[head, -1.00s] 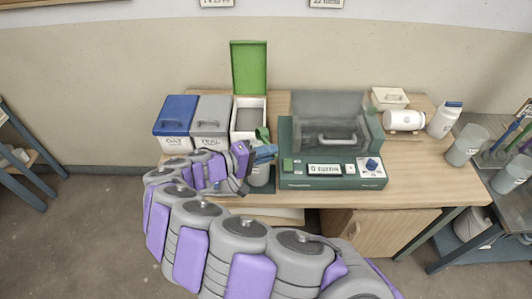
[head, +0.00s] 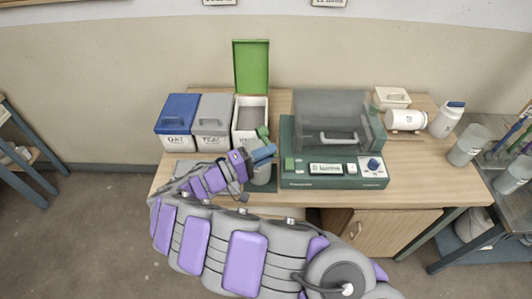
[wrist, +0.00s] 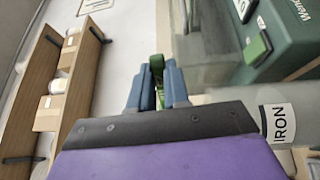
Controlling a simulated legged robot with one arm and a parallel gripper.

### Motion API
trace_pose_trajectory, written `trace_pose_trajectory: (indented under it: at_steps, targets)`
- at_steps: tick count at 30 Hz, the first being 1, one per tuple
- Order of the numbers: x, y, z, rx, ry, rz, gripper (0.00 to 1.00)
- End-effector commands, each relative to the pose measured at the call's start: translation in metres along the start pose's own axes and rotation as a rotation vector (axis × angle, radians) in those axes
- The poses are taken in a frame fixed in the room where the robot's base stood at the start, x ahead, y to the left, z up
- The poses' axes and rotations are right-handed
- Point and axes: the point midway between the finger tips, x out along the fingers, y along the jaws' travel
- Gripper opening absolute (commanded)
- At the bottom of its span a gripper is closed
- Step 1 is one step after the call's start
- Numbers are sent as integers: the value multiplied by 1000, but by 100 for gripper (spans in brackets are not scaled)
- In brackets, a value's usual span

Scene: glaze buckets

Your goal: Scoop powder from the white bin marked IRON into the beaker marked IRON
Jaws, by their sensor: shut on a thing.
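The white bin (head: 249,141) stands at the back of the table with its green lid (head: 251,66) swung up open; grey powder (head: 253,110) shows inside. Its label is hidden by my arm. My gripper (head: 266,151) is in front of the bin, shut on a green scoop (head: 262,132); the scoop's green handle (wrist: 157,66) shows between the blue fingers in the wrist view. Whether the scoop holds powder cannot be seen. The beaker (head: 261,176) stands just below and in front of my gripper, partly hidden. Its IRON label (wrist: 279,122) shows at the right of the wrist view.
A blue-lidded bin (head: 176,124) and a grey-lidded bin (head: 212,124) stand left of the white bin. A green balance (head: 335,180) with a clear cover is close on the right. A white jar (head: 399,121) lies farther right. The table's right front is clear.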

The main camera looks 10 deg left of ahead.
Motion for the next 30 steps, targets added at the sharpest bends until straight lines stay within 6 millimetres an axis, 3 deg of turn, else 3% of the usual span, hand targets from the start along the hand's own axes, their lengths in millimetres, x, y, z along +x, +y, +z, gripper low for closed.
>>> trace_pose_trajectory:
  at_steps: [7,21,30]
  targets:
    - [0,-1,0,-4,-1,27,0]
    - [-6,-5,0,-6,-1,290,0]
    - [-5,-3,0,-2,0,301,0]
